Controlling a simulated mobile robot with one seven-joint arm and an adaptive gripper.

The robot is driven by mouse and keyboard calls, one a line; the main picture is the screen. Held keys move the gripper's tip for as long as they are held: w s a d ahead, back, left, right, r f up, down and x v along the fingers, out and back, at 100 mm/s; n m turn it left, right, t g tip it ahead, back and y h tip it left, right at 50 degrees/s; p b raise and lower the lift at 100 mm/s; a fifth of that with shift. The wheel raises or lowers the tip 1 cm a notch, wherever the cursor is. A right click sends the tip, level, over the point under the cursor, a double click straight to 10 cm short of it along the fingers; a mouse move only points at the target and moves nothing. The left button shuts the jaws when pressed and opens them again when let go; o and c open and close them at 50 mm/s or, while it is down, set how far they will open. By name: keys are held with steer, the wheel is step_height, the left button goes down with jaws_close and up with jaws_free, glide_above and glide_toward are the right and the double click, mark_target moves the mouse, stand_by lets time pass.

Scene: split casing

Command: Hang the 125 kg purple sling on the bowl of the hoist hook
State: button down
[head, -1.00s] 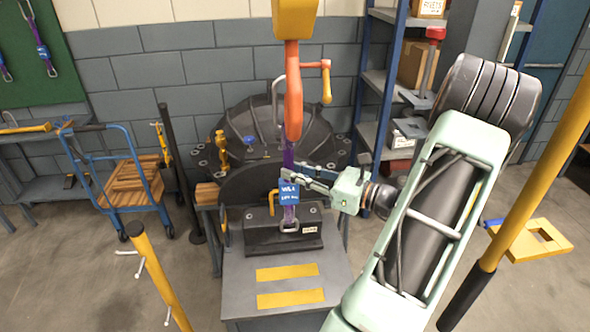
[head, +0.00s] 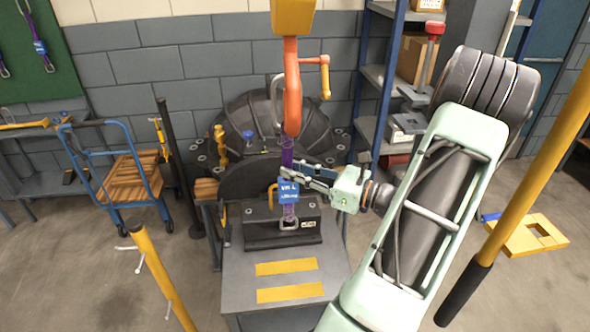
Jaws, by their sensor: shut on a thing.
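The purple sling (head: 287,158) hangs nearly upright with a blue tag (head: 288,191) on its strap. Its large grey upper link (head: 276,98) shows at the left edge of the orange hoist hook (head: 292,92). Its small lower link (head: 289,223) hangs in front of the dark block. My gripper (head: 292,179) comes from the right and is shut on the sling at the top of the tag, below the hook. The hook partly hides the link, so I cannot tell whether the link sits in the bowl or beside it.
A grey stand (head: 287,277) with yellow stripes carries a dark block (head: 262,230) below the sling. A round dark casing (head: 255,122) is behind. Yellow posts (head: 160,275) rise at left and right. A blue cart (head: 128,180) and a shelf (head: 372,82) flank the casing.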

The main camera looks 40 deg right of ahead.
steer(key=shift+s+a+f, duration=0.1)
steer(key=shift+s+a, duration=0.35)
steer(key=shift+s, duration=0.25)
steer(key=shift+s+a+f, duration=0.1)
steer(key=shift+s+a, duration=0.3)
steer(key=shift+s, duration=0.35)
steer(key=shift+s+a+f, duration=0.1)
steer(key=shift+s+a, duration=0.35)
steer(key=shift+s, duration=0.25)
steer(key=shift+s+a+f+b, duration=0.15)
steer(key=shift+f+b, duration=0.1)
steer(key=shift+f, duration=0.25)
steer(key=shift+s+f+b, duration=0.15)
steer(key=shift+f+b, duration=0.15)
steer(key=shift+f, duration=0.2)
steer(key=shift+s+a+f+b, duration=0.15)
steer(key=shift+f+b, duration=0.1)
steer(key=shift+f, duration=0.25)
steer(key=shift+f, duration=0.1)
step_height(320, 180, down, 2)
steer(key=shift+s+f+b, duration=0.1)
steer(key=shift+f+b, duration=0.1)
steer(key=shift+b, duration=0.75)
